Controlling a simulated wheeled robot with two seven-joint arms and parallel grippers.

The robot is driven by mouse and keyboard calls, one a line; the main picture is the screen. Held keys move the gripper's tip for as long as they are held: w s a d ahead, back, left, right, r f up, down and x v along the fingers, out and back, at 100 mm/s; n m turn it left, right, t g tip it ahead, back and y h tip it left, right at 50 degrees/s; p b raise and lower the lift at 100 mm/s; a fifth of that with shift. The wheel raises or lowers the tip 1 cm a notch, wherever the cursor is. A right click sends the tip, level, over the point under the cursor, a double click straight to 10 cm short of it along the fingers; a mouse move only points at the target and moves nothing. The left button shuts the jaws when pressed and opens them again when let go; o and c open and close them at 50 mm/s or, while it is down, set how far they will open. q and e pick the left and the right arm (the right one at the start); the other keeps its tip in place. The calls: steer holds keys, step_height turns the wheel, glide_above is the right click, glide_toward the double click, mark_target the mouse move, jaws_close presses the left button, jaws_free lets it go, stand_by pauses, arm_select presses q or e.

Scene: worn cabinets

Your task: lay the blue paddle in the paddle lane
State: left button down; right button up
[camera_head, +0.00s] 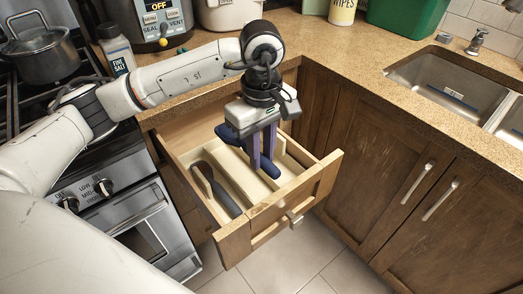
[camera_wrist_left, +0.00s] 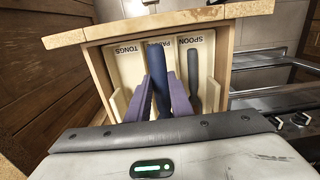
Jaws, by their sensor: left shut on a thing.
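The blue paddle (camera_head: 271,169) is dark blue and held between the purple fingers of my left gripper (camera_head: 262,160); its middle is hidden by the fingers. The gripper points down over the open drawer and is shut on the paddle. In the left wrist view the paddle (camera_wrist_left: 155,58) lines up with the middle lane (camera_wrist_left: 190,41), whose label is partly covered. I cannot tell whether it touches the lane floor. The left gripper (camera_wrist_left: 165,88) also shows there. My right gripper is not in view.
The wooden drawer (camera_head: 236,245) has lane dividers. A dark spoon (camera_head: 217,189) lies in the lane marked SPOON. The lane marked TONGS (camera_wrist_left: 126,68) looks empty. A stove (camera_head: 115,190) stands left, cabinets (camera_head: 400,180) right, and counter above.

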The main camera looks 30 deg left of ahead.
arm_select(q)
steer(key=a+f+b, duration=0.1)
steer(key=f+b, duration=0.1)
steer(key=w+a+f+b, duration=0.1)
steer(key=f+b, duration=0.1)
steer(key=f, duration=0.1)
steer(key=a+f+b, duration=0.1)
steer(key=f+b, duration=0.1)
steer(key=shift+w+a+f, duration=0.15)
steer(key=shift+w+a, duration=0.1)
steer(key=shift+a, duration=0.1)
steer(key=shift+f+b, duration=0.45)
steer(key=shift+b, duration=0.2)
steer(key=shift+f, duration=0.1)
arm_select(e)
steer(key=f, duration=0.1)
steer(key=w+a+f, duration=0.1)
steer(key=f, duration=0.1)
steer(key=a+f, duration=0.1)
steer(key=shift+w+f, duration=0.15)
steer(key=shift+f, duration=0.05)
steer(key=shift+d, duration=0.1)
arm_select(q)
steer(key=shift+f, duration=0.2)
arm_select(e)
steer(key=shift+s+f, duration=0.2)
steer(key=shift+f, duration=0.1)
